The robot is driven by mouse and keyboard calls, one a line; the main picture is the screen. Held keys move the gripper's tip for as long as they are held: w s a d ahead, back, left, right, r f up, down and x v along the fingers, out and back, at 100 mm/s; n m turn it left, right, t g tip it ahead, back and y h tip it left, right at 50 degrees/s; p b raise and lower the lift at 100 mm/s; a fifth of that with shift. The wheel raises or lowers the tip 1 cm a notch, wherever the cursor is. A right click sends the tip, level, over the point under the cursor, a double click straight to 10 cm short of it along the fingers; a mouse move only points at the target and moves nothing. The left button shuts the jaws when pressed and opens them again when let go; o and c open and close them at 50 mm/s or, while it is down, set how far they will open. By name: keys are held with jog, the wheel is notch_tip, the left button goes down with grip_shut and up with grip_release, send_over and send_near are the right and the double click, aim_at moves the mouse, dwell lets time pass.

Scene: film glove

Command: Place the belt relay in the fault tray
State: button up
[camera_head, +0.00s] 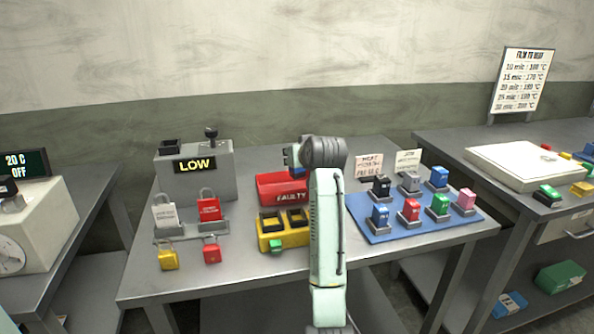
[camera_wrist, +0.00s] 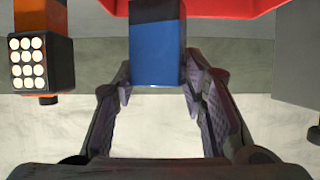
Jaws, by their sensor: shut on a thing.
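My gripper (camera_wrist: 158,100) is shut on a blue relay (camera_wrist: 155,52) with a dark grey part. In the head view my arm hides most of the gripper, and a small blue patch (camera_head: 290,157) shows beside the wrist, above the fault tray. The fault tray (camera_head: 291,197) is a red tray marked FAULTY at the back middle of the table. Its red edge also shows at the top of the wrist view (camera_wrist: 230,8). The relay is held up, apart from the tray floor as far as I see. The tray's inside is partly hidden by my arm.
A yellow two-socket block (camera_head: 270,240) stands in front of the tray. A grey box marked LOW (camera_head: 222,181) and padlocks (camera_head: 168,258) are left. A blue mat (camera_head: 445,221) with several coloured relays is right. A dotted black block (camera_wrist: 28,60) is unclear.

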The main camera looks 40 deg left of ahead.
aim_at(299, 171)
jog(key=shift+f+p, duration=0.55)
jog(key=shift+f, duration=1.7)
jog(key=o, duration=1.2)
jog(key=shift+f, duration=0.15)
